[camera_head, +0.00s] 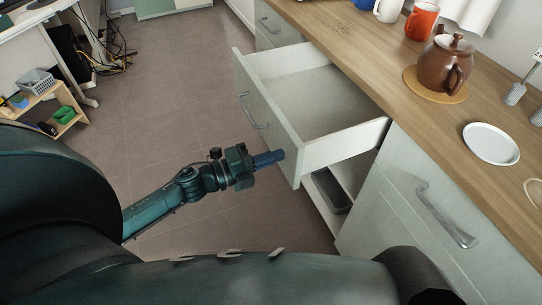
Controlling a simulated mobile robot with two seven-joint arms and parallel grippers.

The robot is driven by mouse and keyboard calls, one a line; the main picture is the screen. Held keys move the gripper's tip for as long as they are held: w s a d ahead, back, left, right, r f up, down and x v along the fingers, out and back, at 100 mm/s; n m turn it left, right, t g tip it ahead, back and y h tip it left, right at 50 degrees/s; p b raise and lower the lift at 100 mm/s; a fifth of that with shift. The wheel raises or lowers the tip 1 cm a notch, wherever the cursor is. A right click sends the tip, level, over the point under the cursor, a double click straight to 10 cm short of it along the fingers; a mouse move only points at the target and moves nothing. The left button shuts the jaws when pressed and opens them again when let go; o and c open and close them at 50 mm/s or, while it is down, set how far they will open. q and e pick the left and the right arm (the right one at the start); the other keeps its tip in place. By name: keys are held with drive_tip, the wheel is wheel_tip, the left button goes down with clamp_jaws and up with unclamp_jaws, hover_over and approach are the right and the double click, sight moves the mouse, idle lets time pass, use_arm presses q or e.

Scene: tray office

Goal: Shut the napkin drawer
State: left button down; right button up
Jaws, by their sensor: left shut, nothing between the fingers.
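The napkin drawer (265,111) is pulled out from under the wooden counter, and the part of its inside that shows is empty. Its pale front has a metal handle (253,112). My left gripper (281,155) is shut and empty, with its tips at the lower near end of the drawer front. I cannot tell whether they touch it. My right gripper does not show.
A brown teapot (445,66) stands on a round mat on the counter (345,40), near a white plate (491,143) and an orange mug (421,21). Another cabinet front with a handle (447,216) is at right. The floor (165,95) at left is clear.

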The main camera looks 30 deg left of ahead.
use_arm(q)
drive_tip(key=b+x, duration=0.4)
drive_tip(key=x, duration=1.9)
drive_tip(key=shift+w, duration=0.15)
drive_tip(key=shift+w+d, duration=0.25)
drive_tip(key=shift+w, duration=0.05)
drive_tip(key=shift+w+d, duration=0.1)
drive_tip(key=shift+w, duration=0.05)
drive_tip(key=shift+r, duration=0.2)
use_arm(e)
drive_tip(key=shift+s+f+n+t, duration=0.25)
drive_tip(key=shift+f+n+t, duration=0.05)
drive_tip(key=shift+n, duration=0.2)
use_arm(q)
drive_tip(key=shift+r, duration=0.1)
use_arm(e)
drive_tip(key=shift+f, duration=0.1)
